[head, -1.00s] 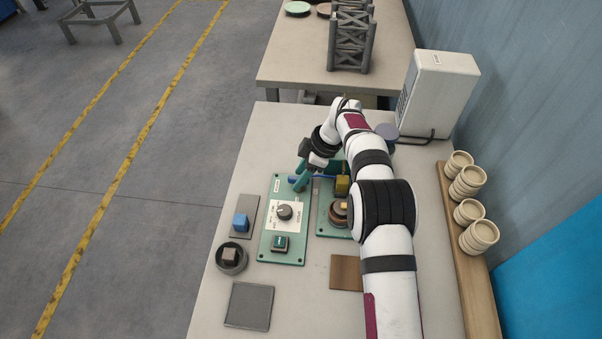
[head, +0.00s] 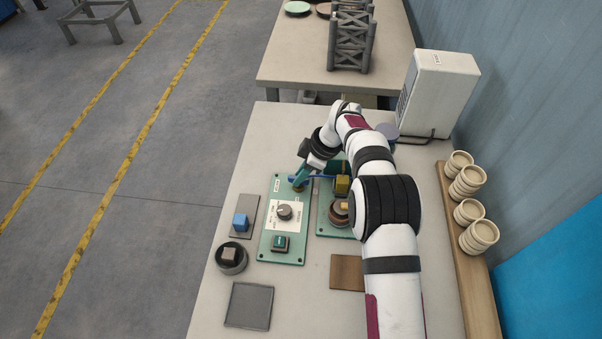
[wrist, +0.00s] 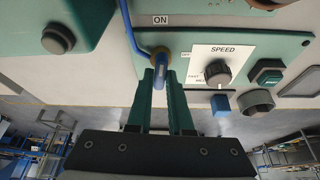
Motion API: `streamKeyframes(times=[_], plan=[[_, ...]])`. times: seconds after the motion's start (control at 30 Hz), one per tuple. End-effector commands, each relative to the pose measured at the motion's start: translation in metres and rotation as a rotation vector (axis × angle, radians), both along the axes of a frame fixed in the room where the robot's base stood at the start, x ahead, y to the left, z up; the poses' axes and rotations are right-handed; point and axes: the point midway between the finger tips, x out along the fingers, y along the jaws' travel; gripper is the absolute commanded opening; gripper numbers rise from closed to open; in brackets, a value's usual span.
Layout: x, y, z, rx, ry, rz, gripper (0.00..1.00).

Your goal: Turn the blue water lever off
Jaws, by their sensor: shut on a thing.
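The blue water lever (wrist: 161,76) shows in the wrist view, on a brass-coloured round base at the edge of the green control panel (wrist: 240,78). A blue pipe (wrist: 129,25) runs up from the base. My gripper (wrist: 162,84) has its two green fingers on either side of the lever handle and is shut on it. An "ON" label (wrist: 160,19) lies above the lever, and a small, partly hidden label sits to its right. In the head view my gripper (head: 302,177) is at the far end of the panel and covers much of the lever.
The panel also carries a speed knob (head: 284,212) and a green button (head: 281,243). A yellow block (head: 342,184) stands on the neighbouring fixture, close to my arm. A blue block (head: 241,222) sits to the left.

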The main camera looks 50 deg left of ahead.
Motion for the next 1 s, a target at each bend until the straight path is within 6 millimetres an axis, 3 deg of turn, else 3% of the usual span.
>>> streamKeyframes(times=[1.0], plan=[[-0.0065,-0.0002,0.0011,0.003,-0.002,-0.932,0.00]])
